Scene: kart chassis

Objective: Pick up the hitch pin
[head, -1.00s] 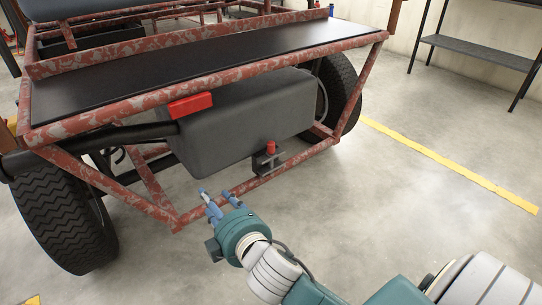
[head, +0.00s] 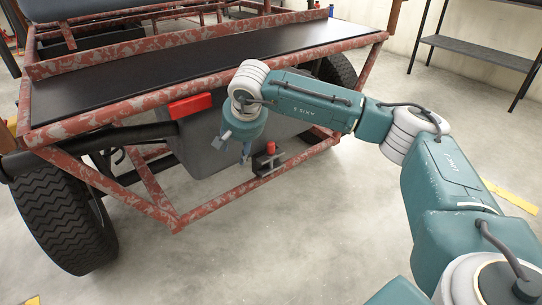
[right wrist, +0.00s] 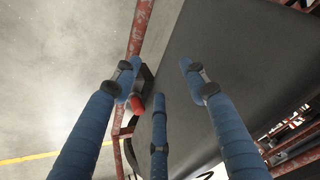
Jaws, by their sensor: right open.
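The hitch pin (head: 270,147) has a red head and stands upright in a dark hitch bracket (head: 268,163) on the chassis's lower rear tube. In the head view my right gripper (head: 237,151) points down, just left of the pin and a little apart from it. In the right wrist view its blue fingers (right wrist: 160,75) are spread with nothing between them. There the pin's red head (right wrist: 136,104) shows between the left and lower fingers, partly hidden by the left one. My left gripper is in neither view.
The red patterned tube frame (head: 230,196) and grey tank (head: 200,145) lie close around the right gripper. A black deck (head: 150,75) is above, with tyres (head: 65,215) at both sides. The floor in front is clear. A shelf (head: 480,50) stands back right.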

